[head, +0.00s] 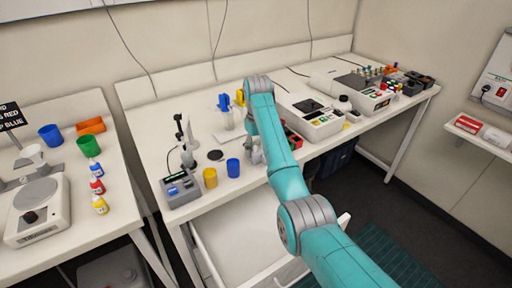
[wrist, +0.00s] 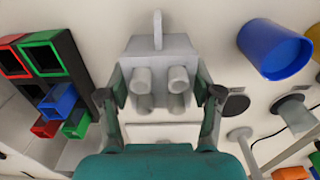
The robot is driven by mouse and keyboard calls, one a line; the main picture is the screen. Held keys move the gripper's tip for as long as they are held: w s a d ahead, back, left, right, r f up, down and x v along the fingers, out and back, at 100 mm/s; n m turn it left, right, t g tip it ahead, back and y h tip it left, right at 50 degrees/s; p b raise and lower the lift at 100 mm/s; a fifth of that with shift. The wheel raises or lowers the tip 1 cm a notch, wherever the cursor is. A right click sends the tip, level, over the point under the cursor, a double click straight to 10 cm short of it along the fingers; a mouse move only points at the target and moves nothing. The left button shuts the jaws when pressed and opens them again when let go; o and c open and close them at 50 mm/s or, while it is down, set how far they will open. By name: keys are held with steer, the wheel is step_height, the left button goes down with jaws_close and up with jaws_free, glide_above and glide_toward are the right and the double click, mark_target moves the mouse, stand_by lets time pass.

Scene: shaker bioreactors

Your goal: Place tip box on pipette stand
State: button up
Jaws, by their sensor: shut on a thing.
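My gripper (wrist: 160,100) is shut on a light grey block (wrist: 160,48) with several round stubs and a tab at its top. It is the likely tip box, though its label or contents do not show. The fingers press its left and right sides in the wrist view. In the head view my gripper (head: 256,152) is over the bench, right of the blue cup, partly hidden by my arm. I cannot tell whether the block touches the bench.
The blue cup (head: 233,167) stands beside the yellow cup (head: 210,177); the blue cup also shows in the wrist view (wrist: 272,50). A dark rack with red, green and blue bins (wrist: 45,75) lies left of the block there. A white instrument (head: 310,117) stands right of my arm.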

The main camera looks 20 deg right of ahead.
steer(key=o, duration=1.2)
steer(key=shift+f, duration=0.1)
